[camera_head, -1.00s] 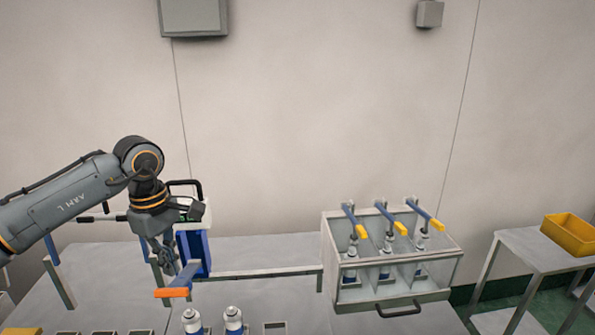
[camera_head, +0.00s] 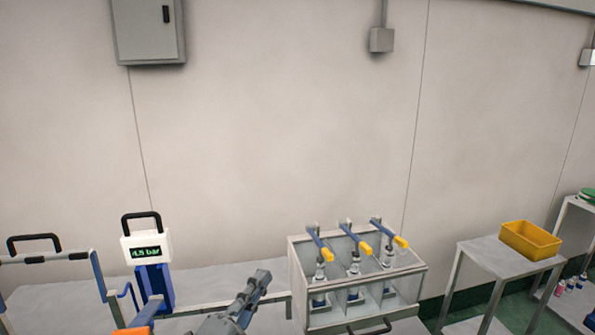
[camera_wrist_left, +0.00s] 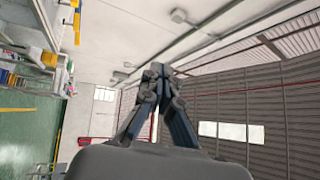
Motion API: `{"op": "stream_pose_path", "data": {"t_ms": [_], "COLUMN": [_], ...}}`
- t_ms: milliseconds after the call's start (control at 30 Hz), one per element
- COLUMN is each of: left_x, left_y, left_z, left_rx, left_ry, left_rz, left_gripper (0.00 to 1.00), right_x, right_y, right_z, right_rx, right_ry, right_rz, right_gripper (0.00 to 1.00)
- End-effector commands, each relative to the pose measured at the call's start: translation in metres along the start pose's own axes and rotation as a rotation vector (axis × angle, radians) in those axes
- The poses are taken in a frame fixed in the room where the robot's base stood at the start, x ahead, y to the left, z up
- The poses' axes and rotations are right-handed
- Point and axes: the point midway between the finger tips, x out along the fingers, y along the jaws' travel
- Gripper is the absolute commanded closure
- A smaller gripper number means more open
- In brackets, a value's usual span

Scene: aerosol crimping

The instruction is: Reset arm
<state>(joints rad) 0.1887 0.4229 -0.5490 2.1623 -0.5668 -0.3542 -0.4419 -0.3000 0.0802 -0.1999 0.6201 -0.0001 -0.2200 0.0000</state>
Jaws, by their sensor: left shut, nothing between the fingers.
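My left gripper (camera_head: 262,278) shows at the bottom middle of the head view, pointing up and to the right. Its fingers are together and hold nothing. In the left wrist view the closed fingertips (camera_wrist_left: 157,72) meet in front of the ceiling and a slatted wall, with no object near them. My right gripper is in neither view.
A clear-walled case (camera_head: 303,293) with several cans under three yellow-tipped levers stands right of my gripper. A pressure display (camera_head: 147,247) on a blue stand (camera_head: 155,284) is to the left. A yellow bin (camera_head: 530,240) sits on a side table (camera_head: 490,250).

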Motion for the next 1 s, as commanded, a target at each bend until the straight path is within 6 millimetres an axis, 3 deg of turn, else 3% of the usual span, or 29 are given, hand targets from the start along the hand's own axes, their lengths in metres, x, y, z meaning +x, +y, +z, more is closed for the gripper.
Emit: {"op": "stream_pose_path", "data": {"t_ms": [100,233,400,600,833,1000], "left_x": [-0.052,-0.126,-0.223,-0.307,-0.384,-0.386], "left_y": [0.055,0.115,0.167,0.194,0.202,0.259], "left_z": [0.052,0.083,0.085,0.067,0.036,0.051], "left_rx": [-0.343,-0.637,-0.902,-1.074,-1.204,-1.193], "left_ry": [-0.325,-0.644,-0.982,-1.252,-1.506,-1.509], "left_rz": [0.179,0.36,0.551,0.703,0.846,0.86], "left_gripper": [1.0,1.0,1.0,1.0,1.0,1.0], "right_x": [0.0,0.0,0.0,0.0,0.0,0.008], "right_y": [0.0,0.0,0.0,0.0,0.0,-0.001], "right_z": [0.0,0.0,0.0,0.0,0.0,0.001], "right_rx": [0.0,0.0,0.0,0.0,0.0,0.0], "right_ry": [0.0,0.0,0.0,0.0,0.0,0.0], "right_rz": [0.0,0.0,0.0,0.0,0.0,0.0], "right_gripper": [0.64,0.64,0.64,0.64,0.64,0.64]}}
